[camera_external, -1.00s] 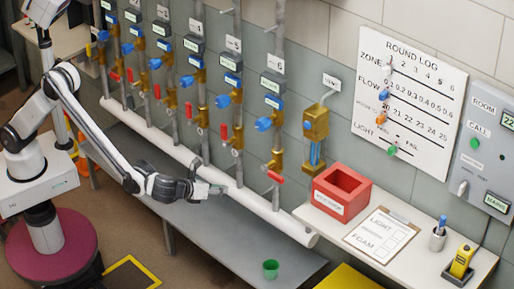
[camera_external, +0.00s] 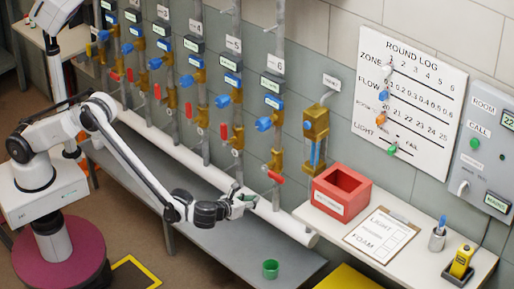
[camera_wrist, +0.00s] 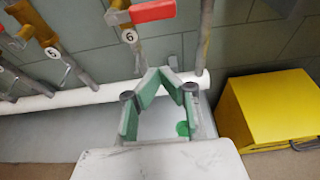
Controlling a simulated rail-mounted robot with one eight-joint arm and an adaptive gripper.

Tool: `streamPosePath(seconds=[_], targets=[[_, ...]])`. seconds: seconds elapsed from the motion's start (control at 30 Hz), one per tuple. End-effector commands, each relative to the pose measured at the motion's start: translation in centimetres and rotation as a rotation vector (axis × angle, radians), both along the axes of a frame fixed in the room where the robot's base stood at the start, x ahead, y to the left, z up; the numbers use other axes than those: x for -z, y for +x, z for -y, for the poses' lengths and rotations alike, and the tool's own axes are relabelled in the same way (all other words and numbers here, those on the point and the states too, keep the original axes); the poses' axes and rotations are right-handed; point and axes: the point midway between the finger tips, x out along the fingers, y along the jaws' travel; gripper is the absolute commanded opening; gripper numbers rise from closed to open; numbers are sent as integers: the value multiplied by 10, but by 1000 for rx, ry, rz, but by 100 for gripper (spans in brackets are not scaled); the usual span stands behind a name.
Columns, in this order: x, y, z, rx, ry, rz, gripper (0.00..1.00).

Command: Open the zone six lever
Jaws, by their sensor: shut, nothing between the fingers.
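The zone six lever is a red handle (camera_external: 275,177) low on the sixth pipe, below a brass valve body (camera_external: 276,160). It sticks out sideways. My gripper (camera_external: 250,199) is left of and a little below the lever, in front of the white horizontal pipe, and apart from the lever. In the wrist view the green-padded fingers of my gripper (camera_wrist: 160,74) meet at the tips with nothing between them.
A red box (camera_external: 340,192) sits on a counter to the right. A yellow box (camera_wrist: 270,108) is at the right.

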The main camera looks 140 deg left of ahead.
Motion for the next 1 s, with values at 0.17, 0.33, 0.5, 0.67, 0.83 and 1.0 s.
streamPosePath(seconds=[0.17, 0.33, 0.5, 0.67, 0.83, 1.0], targets=[[5, -3, -13, -3, -1, 0, 0], [16, -7, -39, -3, -1, 0, 0], [26, -12, -69, -3, -1, 1, 0], [36, -16, -96, -3, -1, 1, 0], [9, -14, -93, 0, -1, 1, 0], [-4, -14, -93, 0, -1, 1, 0]])
